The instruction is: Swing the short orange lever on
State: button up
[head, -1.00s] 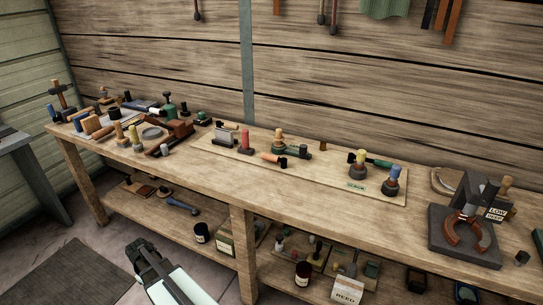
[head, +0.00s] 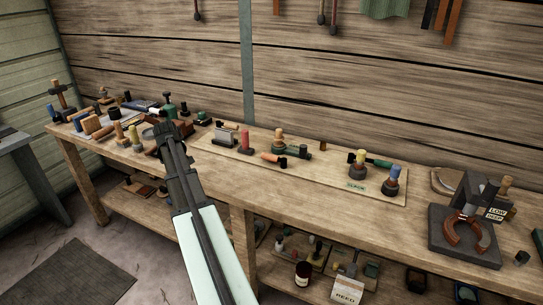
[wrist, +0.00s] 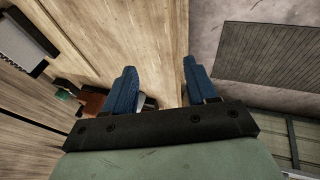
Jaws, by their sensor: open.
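The short orange lever (head: 270,157) lies low on the long wooden board (head: 230,151) on the bench, with a dark end piece at its right. Behind it stands an orange knob on a dark base (head: 278,141). My gripper (head: 170,129) is over the bench left of the board, well apart from the lever. In the wrist view my gripper (wrist: 159,85) shows two blue fingers spread wide with nothing between them. The lever cannot be made out in the wrist view.
On the board are a red knob (head: 245,142), a grey metal block (head: 226,132), yellow (head: 358,157) and blue (head: 393,172) knobs and a green-handled lever (head: 378,162). Tools crowd the bench's left end. A dark clamp stand (head: 462,225) is at right. The bench front (head: 300,195) is clear.

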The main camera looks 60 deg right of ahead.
jog(key=s+d+r+y, duration=0.1)
jog(key=s+d+r, duration=0.2)
jog(key=s+d, duration=0.45)
jog(key=s+d+r, duration=0.2)
jog(key=s+d, duration=0.4)
jog(key=s, duration=0.2)
jog(key=t, duration=0.1)
send_near(271, 156)
jog(key=shift+y, duration=0.3)
jog(key=x, duration=0.9)
jog(key=shift+w+d+f, duration=0.15)
jog(key=shift+d, duration=0.3)
jog(key=shift+c, duration=0.3)
grip_shut()
